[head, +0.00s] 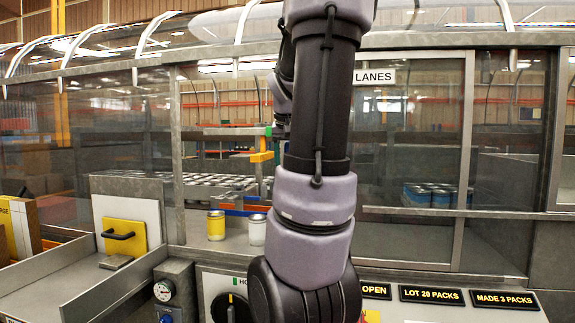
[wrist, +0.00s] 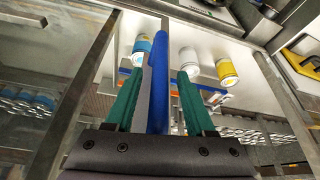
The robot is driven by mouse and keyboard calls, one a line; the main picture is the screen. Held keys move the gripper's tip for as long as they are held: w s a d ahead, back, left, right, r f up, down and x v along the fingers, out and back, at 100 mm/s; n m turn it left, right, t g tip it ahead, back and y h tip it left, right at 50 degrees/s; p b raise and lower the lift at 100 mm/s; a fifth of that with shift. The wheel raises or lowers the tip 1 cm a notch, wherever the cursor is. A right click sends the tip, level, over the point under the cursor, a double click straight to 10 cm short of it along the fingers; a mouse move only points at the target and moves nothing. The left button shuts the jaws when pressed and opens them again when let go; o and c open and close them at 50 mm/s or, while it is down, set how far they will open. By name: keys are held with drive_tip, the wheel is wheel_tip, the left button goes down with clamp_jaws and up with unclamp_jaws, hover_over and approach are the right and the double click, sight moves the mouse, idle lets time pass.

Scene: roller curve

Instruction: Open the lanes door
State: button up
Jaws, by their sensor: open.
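The lanes door (head: 412,150) is a clear framed panel in the machine front, under a white LANES sign (head: 375,77). My arm hides its left part in the head view, and no gap is seen there. In the wrist view a long upright blue bar (wrist: 158,80), which looks like a handle, stands between the fingers of my gripper (wrist: 157,90). The green fingers are apart, one on each side of the bar, with space visible on both sides. I cannot tell whether either finger touches it. My gripper is hidden behind my arm in the head view.
A yellow can (head: 216,225) and a white can (head: 257,229) stand behind the front. Rows of blue cans (head: 430,194) stand behind the right glass. A yellow panel with a black handle (head: 119,236) is at left. A dial (head: 230,308) and an OPEN sign (head: 375,290) are low in front.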

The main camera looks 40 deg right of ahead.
drive_tip(key=v, duration=1)
drive_tip(key=shift+a+r, duration=0.15)
drive_tip(key=shift+r, duration=0.2)
drive_tip(key=shift+s, duration=0.1)
drive_tip(key=s+a+f+n+t+y, duration=0.1)
drive_tip(key=s+a+f, duration=0.1)
drive_tip(key=a, duration=0.6)
drive_tip(key=s+a+f+n+t+y, duration=0.1)
drive_tip(key=a+f, duration=0.3)
drive_tip(key=a, duration=0.5)
drive_tip(key=s+a+f+n+t+y, duration=0.1)
drive_tip(key=s+a+f+n+y, duration=0.1)
drive_tip(key=a, duration=0.7)
drive_tip(key=shift+s+a+f+t+y, duration=0.15)
drive_tip(key=shift+s+f+t+y, duration=0.3)
drive_tip(key=shift+f, duration=0.4)
drive_tip(key=shift+s, duration=0.1)
